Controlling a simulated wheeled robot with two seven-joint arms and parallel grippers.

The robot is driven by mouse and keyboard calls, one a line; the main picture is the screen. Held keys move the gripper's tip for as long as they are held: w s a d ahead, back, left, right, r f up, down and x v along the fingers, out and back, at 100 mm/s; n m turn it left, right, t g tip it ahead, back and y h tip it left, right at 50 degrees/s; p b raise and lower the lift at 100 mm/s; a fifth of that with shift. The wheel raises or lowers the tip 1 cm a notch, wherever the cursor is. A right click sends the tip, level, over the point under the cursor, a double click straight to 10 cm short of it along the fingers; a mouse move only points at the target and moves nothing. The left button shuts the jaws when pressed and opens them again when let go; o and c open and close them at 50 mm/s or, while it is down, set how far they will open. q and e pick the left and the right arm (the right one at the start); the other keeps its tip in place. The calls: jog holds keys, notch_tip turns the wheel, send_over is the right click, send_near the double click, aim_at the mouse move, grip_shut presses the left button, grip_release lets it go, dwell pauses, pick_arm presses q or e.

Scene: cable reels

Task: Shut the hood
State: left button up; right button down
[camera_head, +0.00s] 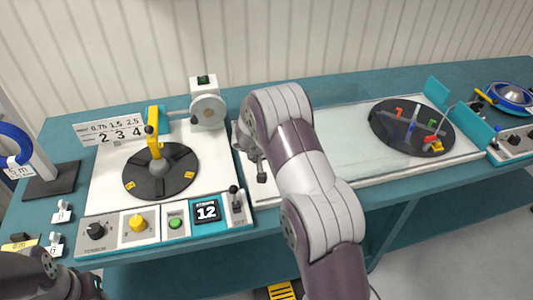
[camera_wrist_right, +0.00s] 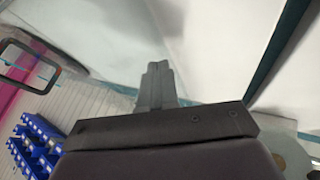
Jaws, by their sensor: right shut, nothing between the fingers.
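A pale translucent panel (camera_head: 355,140), which looks like the hood, lies over the white bed left of the dark disc (camera_head: 411,127). The disc is uncovered and carries small coloured pegs. I cannot tell how the panel is hinged or how far it is shut. My right gripper (camera_head: 260,172) points down over the left end of that bed, left of the panel. In the right wrist view its fingers (camera_wrist_right: 156,85) are together and empty, with pale surfaces beyond. Whether they touch anything is unclear. Only part of my left arm shows at the bottom left.
Teal upright plates (camera_head: 436,91) and a blue reel (camera_head: 511,97) are at the right. My right arm covers the bench's middle.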

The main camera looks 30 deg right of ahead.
pick_arm(q)
jog(key=shift+d, duration=0.1)
pick_arm(e)
jog(key=shift+d, duration=0.2)
pick_arm(q)
jog(key=shift+f, duration=0.1)
pick_arm(e)
jog(key=shift+s, duration=0.1)
